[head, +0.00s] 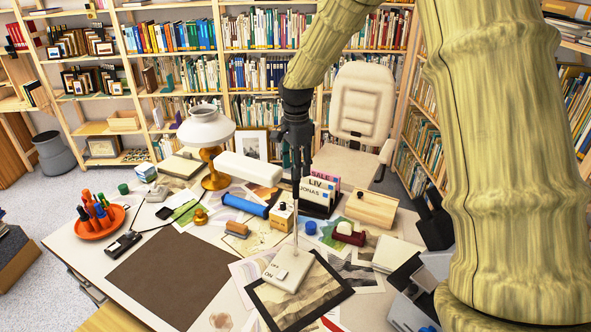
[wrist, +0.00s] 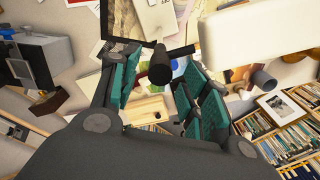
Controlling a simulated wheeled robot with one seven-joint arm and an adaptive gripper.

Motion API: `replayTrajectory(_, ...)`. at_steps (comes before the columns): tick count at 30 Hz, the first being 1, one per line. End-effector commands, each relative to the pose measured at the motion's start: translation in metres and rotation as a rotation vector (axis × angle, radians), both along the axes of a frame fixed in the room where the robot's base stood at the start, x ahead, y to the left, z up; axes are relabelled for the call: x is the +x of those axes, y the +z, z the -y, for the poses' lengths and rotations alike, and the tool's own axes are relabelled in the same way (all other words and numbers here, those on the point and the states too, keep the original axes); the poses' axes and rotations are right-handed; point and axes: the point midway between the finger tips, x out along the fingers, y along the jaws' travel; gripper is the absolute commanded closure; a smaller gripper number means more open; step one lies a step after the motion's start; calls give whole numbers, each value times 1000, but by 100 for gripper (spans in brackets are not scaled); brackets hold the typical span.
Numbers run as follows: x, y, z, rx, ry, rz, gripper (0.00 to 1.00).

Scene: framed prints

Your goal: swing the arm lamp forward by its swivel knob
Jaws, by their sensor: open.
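The arm lamp has a white base (head: 285,274) marked OFF and ON, on the desk's front part. A thin pole (head: 296,215) rises from it to a long white lamp head (head: 250,168), which points left in the head view. The head also shows large at upper right in the wrist view (wrist: 260,30). My gripper (head: 297,160) points down at the top of the pole. In the wrist view, my gripper (wrist: 158,68) is open, with its teal pads on either side of a dark cylindrical knob (wrist: 160,66). I cannot tell whether a pad touches it. The gripper hides the knob in the head view.
Prints lie around the base. A brown mat (head: 170,275) is clear at left. A cream chair (head: 360,105) stands behind.

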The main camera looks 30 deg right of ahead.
Motion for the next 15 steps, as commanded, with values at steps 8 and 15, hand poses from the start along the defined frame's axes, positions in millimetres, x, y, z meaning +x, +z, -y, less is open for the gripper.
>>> replayTrajectory(8, 0, -25, 0, 1, 0, 0, 54)
replayTrajectory(15, 0, -30, 0, 0, 1, 1, 54)
